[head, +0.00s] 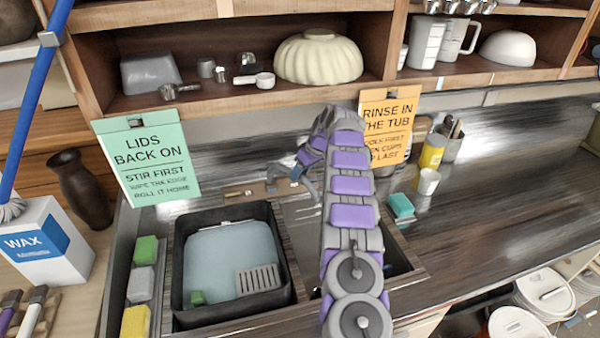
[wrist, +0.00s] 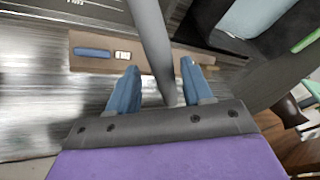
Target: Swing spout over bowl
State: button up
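The grey spout (wrist: 152,42) runs down the wrist view and passes between the two blue fingers of my gripper (wrist: 158,84). The fingers are apart. A gap shows between the spout and the left finger; I cannot tell whether the right finger touches it. In the head view my gripper (head: 306,184) is at the back of the sink, near the divider between the bowls. The left bowl (head: 180,262) is dark and holds pale blue water or a pale insert. The right bowl (head: 398,262) is largely hidden by my arm. The spout is hard to make out in the head view.
A green sign (head: 148,160) and an orange sign (head: 388,122) hang from the shelf above the sink. Sponges (head: 141,284) line the left edge. A teal sponge (head: 401,205), a white cup (head: 428,181) and a yellow container (head: 432,152) stand right of my arm.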

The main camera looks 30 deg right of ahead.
jog(key=shift+a, duration=0.1)
jog(key=shift+r, duration=0.5)
jog(key=shift+d+r+p, duration=0.2)
jog(key=shift+r+p, duration=0.35)
jog(key=shift+r, duration=0.6)
jog(key=shift+b, duration=0.3)
jog(key=shift+s+a+r, duration=0.1)
jog(key=shift+r, duration=0.05)
